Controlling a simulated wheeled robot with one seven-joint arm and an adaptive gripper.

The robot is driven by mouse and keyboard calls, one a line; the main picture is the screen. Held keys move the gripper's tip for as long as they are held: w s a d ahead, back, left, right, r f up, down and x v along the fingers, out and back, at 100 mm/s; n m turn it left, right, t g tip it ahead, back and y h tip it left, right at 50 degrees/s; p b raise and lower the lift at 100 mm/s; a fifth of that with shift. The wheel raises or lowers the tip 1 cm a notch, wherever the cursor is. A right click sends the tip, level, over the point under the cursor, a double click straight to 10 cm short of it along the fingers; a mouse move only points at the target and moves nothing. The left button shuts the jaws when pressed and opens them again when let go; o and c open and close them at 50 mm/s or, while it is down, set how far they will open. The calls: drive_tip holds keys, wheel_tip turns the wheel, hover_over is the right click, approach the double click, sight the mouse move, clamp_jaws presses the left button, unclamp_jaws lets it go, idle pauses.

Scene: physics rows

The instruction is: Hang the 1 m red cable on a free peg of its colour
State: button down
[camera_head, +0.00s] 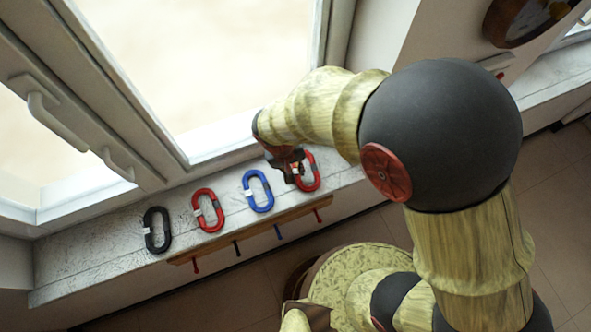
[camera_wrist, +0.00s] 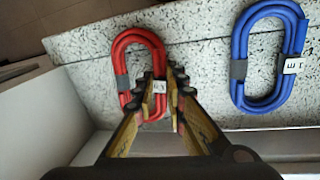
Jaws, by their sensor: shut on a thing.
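Two red coiled cables are on the window sill. One red coil (camera_head: 209,211) lies left of a blue coil. The other red coil (camera_head: 309,172) is at the right end, partly hidden by my gripper (camera_head: 288,165). In the wrist view this red coil (camera_wrist: 125,52) shows a grey band and a white tag whose length mark I cannot read surely. My gripper (camera_wrist: 161,90) is shut on its near right side, and the coil looks still flat on the sill. Below, a wooden rail (camera_head: 250,235) bears a red peg (camera_head: 196,266) at left and a red peg (camera_head: 318,215) at right, both bare.
A blue coil (camera_head: 258,190) and a black coil (camera_head: 157,230) lie on the sill (camera_head: 90,255). A black peg (camera_head: 237,250) and a blue peg (camera_head: 279,232) stand bare between the red ones. Window frames with handles rise behind.

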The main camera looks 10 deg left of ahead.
drive_tip(key=shift+f, duration=0.2)
drive_tip(key=c, duration=1.9)
unclamp_jaws()
drive_tip(key=shift+o, duration=0.4)
wheel_tip(320, 180, up, 8)
drive_tip(key=a, duration=0.1)
drive_tip(key=shift+a+f, duration=0.15)
drive_tip(key=shift+a, duration=0.05)
drive_tip(key=shift+s, duration=0.1)
